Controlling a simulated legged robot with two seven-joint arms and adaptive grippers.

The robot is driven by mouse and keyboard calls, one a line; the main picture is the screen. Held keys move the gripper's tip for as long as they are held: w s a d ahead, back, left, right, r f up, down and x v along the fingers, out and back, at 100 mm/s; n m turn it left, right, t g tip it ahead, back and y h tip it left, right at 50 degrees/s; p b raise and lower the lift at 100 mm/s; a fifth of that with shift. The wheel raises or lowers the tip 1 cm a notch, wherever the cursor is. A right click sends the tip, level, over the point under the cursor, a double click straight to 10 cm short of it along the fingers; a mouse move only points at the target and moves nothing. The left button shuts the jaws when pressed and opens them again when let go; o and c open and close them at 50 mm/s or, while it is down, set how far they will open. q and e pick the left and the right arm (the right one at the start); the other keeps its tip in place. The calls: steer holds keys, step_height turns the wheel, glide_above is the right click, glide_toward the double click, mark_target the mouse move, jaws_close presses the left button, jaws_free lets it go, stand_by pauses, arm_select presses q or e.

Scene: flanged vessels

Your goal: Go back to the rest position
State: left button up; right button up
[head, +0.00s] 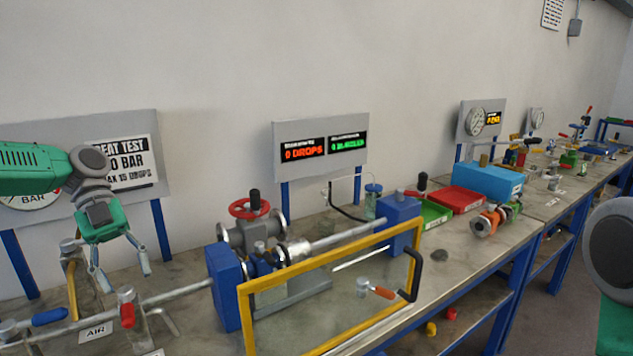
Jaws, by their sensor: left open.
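My left arm comes in from the left, green and grey. My left gripper (126,281) points down with its two pale fingers apart and nothing between them. It hangs in front of the sign panel and over the left end of the bench, near the pipework with the red-handled valve (127,313). I cannot tell how far above the bench the fingertips are. A green and grey part of my right arm shows at the right edge; its gripper is out of the picture.
A yellow-framed clear guard (338,279) stands before the flanged valve with a red handwheel (249,208). Blue blocks (399,221) flank it. Green (433,213) and red (461,200) trays and a blue box (488,181) sit farther right.

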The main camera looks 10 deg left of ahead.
arm_select(q)
steer(key=s+d+f+n+y, duration=0.1)
steer(key=s+d+f+n, duration=0.2)
steer(key=d+f+n, duration=0.7)
steer(key=s+d+f+n+t+y, duration=0.1)
steer(key=s+d+f+n, duration=0.25)
steer(key=f, duration=0.45)
steer(key=s+d+f+n+t+y, duration=0.15)
steer(key=s+d+f, duration=0.3)
steer(key=f, duration=0.45)
steer(key=s+a+f+n+t+y, duration=0.1)
steer(key=s+a+f+n+y, duration=0.2)
steer(key=s+n, duration=0.4)
steer(key=s+a+f+n+t+y, duration=0.15)
steer(key=s+a+f+n, duration=0.3)
steer(key=s, duration=0.55)
step_height(320, 180, down, 12)
steer(key=w+b, duration=0.2)
steer(key=b, duration=1.1)
steer(key=shift+w+d+r+m+t+b, duration=0.2)
steer(key=shift+w+d+m+t+b, duration=0.15)
steer(key=shift+w+d, duration=0.1)
